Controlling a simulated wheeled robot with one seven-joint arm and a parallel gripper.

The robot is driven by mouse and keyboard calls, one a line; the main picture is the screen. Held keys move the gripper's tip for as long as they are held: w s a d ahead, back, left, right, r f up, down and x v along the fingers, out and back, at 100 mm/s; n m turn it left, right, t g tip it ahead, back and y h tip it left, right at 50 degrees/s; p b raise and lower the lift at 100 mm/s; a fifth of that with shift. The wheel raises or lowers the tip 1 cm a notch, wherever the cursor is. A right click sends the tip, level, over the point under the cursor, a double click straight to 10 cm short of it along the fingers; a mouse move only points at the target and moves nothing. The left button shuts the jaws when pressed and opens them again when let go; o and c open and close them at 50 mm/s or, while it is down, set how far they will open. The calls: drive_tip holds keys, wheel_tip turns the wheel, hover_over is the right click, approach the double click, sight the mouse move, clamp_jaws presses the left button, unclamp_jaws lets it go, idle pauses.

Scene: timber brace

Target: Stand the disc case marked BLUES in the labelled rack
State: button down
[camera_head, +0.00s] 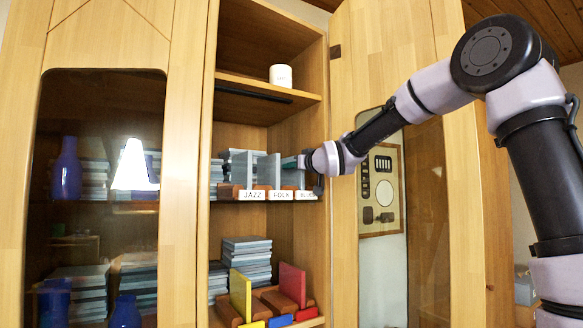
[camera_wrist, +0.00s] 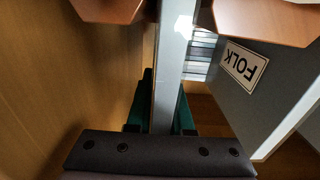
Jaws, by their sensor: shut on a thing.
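My gripper (camera_head: 306,164) is at the right end of the middle shelf, shut on a thin grey disc case. In the wrist view, the held case (camera_wrist: 170,75) is seen edge-on between the dark green fingers (camera_wrist: 161,115), its far end between two brown rack blocks (camera_wrist: 108,8). No marking shows on it. The rack (camera_head: 262,189) has white labels reading JAZZ, FOLK and, partly covered, BLUES (camera_head: 306,195). Grey cases stand behind the JAZZ (camera_head: 241,170) and FOLK (camera_head: 269,171) labels. I cannot tell whether the held case touches the rack floor.
The wooden cabinet's open right door (camera_head: 345,60) stands close beside my arm. A white cup (camera_head: 281,76) sits on the shelf above. Stacked cases (camera_head: 247,260) and a coloured rack with yellow (camera_head: 240,293) and red (camera_head: 292,282) cases are below. The left door (camera_head: 100,60) is shut.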

drive_tip(key=c, duration=0.7)
unclamp_jaws()
drive_tip(key=shift+s, duration=0.1)
drive_tip(key=shift+v, duration=5.35)
drive_tip(key=shift+d, duration=0.1)
